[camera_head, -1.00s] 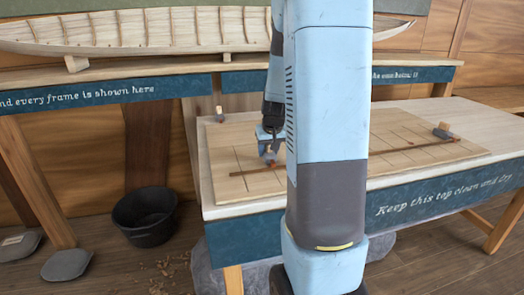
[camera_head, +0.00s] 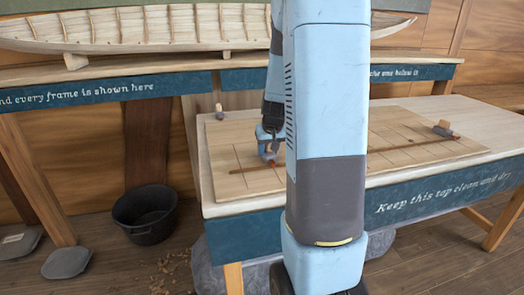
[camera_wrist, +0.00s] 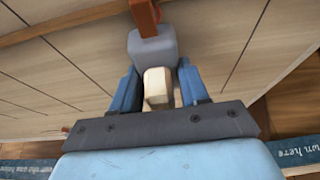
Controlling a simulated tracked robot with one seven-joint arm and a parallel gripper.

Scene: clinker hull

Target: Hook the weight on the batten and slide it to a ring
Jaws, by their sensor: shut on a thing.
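My gripper (camera_wrist: 159,75) is shut on the pale wooden block of a weight (camera_wrist: 153,46), one finger on each side. The weight's body is grey, with an orange-brown hook (camera_wrist: 145,16) on its far side. The hook meets the brown batten (camera_wrist: 75,24) at the top of the wrist view; whether it is seated over it cannot be told. In the head view my gripper (camera_head: 266,137) is low over the left part of the board, and the batten (camera_head: 247,170) runs rightward behind my arm. I cannot clearly make out a ring.
A similar weight (camera_head: 442,129) stands at the batten's right end. Another weight (camera_head: 219,113) stands at the board's back left corner. The board (camera_head: 222,150) lies on the table, its middle hidden by my arm. A black bucket (camera_head: 146,215) and a boat model (camera_head: 140,32) are apart from it.

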